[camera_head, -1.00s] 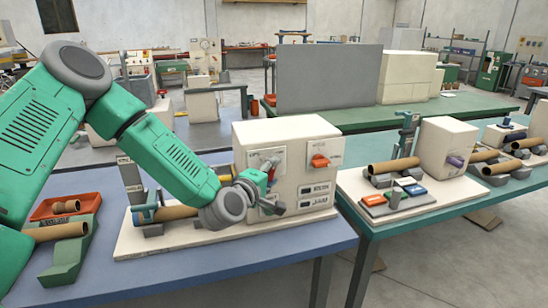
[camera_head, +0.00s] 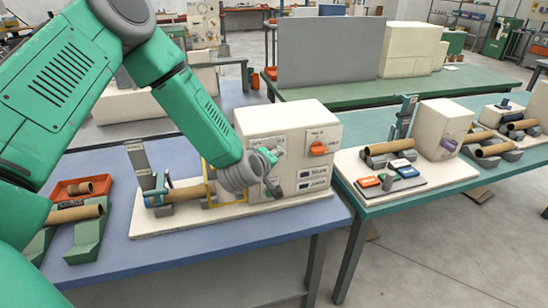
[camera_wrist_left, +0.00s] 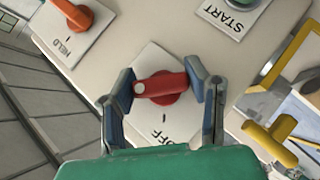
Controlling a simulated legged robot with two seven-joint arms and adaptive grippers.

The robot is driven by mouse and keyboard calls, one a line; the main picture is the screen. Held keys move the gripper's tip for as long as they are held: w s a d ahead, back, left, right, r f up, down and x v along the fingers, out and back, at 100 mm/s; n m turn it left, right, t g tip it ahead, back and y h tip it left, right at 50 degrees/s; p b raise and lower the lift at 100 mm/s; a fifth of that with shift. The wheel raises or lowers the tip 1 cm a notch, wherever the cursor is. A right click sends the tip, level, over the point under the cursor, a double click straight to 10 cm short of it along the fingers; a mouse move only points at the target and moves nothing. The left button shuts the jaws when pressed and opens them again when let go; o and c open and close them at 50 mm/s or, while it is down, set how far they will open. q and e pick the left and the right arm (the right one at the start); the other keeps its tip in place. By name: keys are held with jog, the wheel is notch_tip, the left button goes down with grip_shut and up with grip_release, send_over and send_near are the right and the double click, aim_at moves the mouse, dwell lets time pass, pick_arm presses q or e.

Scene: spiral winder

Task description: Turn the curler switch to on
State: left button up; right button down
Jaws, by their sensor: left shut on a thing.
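The curler switch is a red knob (camera_wrist_left: 160,88) on a white plate marked OFF (camera_wrist_left: 180,125) in the left wrist view. Its red handle lies roughly crosswise in that picture, between my two blue-grey fingers. My left gripper (camera_wrist_left: 163,92) is shut on this handle, one finger at each end. In the head view my left gripper (camera_head: 268,160) is at the front of the cream machine box (camera_head: 285,118), and it hides most of the switch there. My right gripper is in neither view.
A second, orange-red knob (camera_head: 318,149) sits right of the switch. A green START button (camera_wrist_left: 238,3) and a yellow handle (camera_wrist_left: 270,138) are near my gripper. A second bench (camera_head: 420,200) stands to the right.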

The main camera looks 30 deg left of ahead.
pick_arm(q)
jog(key=shift+s+a+f, duration=0.1)
jog(key=shift+f, duration=0.05)
jog(key=o, duration=1.1)
jog(key=shift+o, duration=0.3)
jog(key=shift+a, duration=0.1)
jog(key=shift+s+r, duration=0.15)
jog(key=shift+r, duration=0.05)
jog(key=v, duration=1.1)
jog(key=shift+s, duration=0.15)
